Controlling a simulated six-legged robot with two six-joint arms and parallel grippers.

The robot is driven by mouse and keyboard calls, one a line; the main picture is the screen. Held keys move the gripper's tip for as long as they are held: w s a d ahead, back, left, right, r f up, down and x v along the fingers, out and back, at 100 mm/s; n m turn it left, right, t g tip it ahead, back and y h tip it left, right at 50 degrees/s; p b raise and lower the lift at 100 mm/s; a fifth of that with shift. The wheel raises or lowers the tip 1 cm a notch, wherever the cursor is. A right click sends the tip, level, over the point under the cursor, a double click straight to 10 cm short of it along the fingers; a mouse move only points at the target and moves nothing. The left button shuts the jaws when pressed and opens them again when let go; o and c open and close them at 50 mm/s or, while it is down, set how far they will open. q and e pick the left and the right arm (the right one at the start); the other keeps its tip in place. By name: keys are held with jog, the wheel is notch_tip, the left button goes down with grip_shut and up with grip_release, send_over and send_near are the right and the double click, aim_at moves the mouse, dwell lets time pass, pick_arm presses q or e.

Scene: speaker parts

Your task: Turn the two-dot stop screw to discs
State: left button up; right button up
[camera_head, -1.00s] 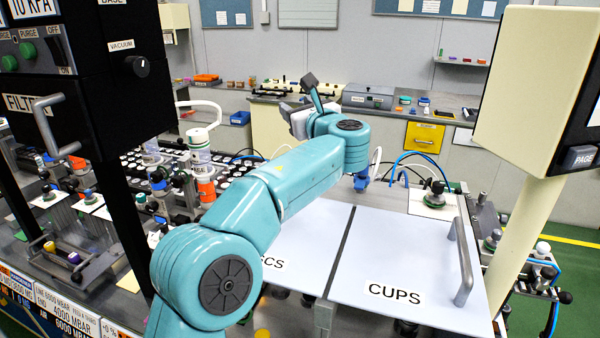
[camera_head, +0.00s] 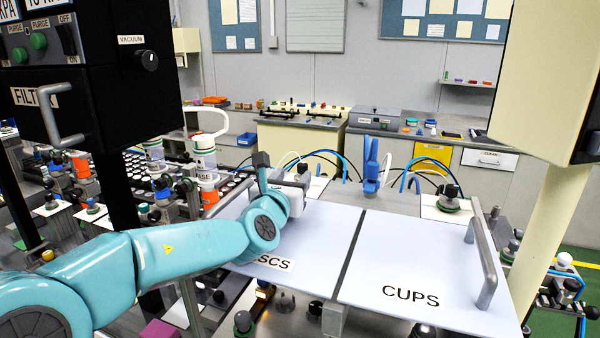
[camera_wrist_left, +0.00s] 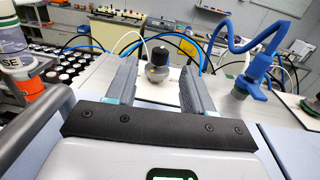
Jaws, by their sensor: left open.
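A stop screw with a black knob and grey collar (camera_wrist_left: 158,66) stands upright on a white plate in the left wrist view. A small yellow mark shows on it, but I cannot count dots. My left gripper (camera_wrist_left: 158,78) is open, its two grey fingers framing this screw in that view; contact is not visible. In the head view my left gripper (camera_head: 282,168) is above the far side of the lid marked DISCS (camera_head: 320,222), its label partly covered by my arm. Another black-knobbed screw (camera_head: 449,197) stands on a white plate behind the CUPS lid (camera_head: 400,260). My right gripper is out of view.
A blue clamp-like fitting (camera_head: 371,168) rises behind the lids, right of my left gripper. A grey bar handle (camera_head: 484,262) stands on the CUPS lid. Blue and black hoses loop behind. A black panel (camera_head: 95,80) is at left, a cream box (camera_head: 545,80) at right.

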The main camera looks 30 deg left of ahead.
aim_at(301, 167)
pick_arm(q)
jog(key=p+x, duration=0.2)
jog(key=x, duration=0.4)
jog(key=shift+w, duration=0.15)
jog(key=shift+r, duration=0.1)
jog(key=shift+w, duration=0.2)
jog(key=c, duration=0.4)
grip_shut()
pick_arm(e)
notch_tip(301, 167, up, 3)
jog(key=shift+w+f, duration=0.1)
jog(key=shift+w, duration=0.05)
